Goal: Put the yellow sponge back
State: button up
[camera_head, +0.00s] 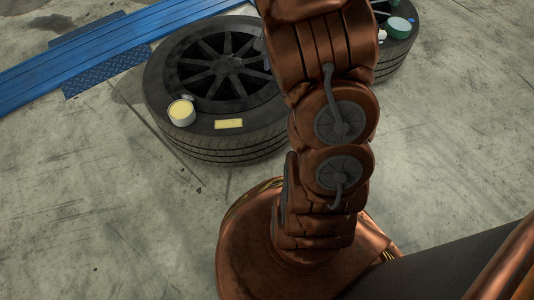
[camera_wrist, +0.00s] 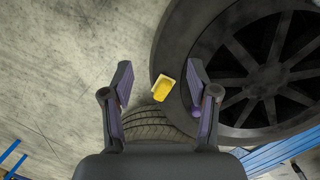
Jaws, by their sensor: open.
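A flat yellow rectangular sponge (camera_head: 228,124) lies on the near sidewall of the large tyre (camera_head: 172,82). Beside it to the left stands a round pale tin (camera_head: 181,112) with a yellow top. In the wrist view my gripper (camera_wrist: 157,88) is open, its two fingers spread. A small yellow block with a paler side (camera_wrist: 162,88) shows between the fingertips, at the edge of a tyre (camera_wrist: 185,45). I cannot tell how far below the fingers it is. The fingers do not visibly touch it. In the head view my arm leaves the top edge and the gripper cannot be made out.
A second tyre (camera_head: 392,62) lies at the upper right, with a green round container (camera_head: 399,27) on it. A blue ramp (camera_head: 95,55) crosses the upper left. Bare concrete floor (camera_head: 90,220) is open at the left and front.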

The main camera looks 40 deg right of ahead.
jog(key=s+a+r+n+g, duration=0.1)
jog(key=s+a+r+n, duration=0.2)
jog(key=s+a, duration=0.35)
jog(key=s+a+r+n, duration=0.25)
jog(key=s+a, duration=0.25)
jog(key=a, duration=0.3)
jog(key=s+a+n, duration=0.7)
jog(key=s, duration=0.5)
jog(key=shift+s+a+r+g+h, duration=0.15)
jog(key=shift+s+a+g+h, duration=0.15)
jog(key=shift+a+g, duration=0.1)
jog(key=w+a+r+t+p, duration=0.1)
jog(key=w+r+p, duration=0.2)
jog(key=r+p, duration=0.35)
jog(key=w+a+r+t+y+p, duration=0.1)
jog(key=w+r+p, duration=0.2)
jog(key=r+p, duration=0.4)
jog(key=w+a+r+t+p, duration=0.1)
jog(key=w+r+p, duration=0.1)
jog(key=r+p, duration=0.45)
jog(key=s+d+r+p, duration=0.1)
jog(key=s+r+p, duration=0.3)
jog(key=r+p, duration=0.6)
jog(key=s+d+r+g+h+p, duration=0.1)
jog(key=s+r+p, duration=0.3)
jog(key=r+p, duration=0.6)
notch_tip(320, 180, up, 2)
jog(key=shift+d+r+g, duration=0.1)
jog(key=shift+d+g, duration=0.2)
jog(key=shift+d, duration=0.35)
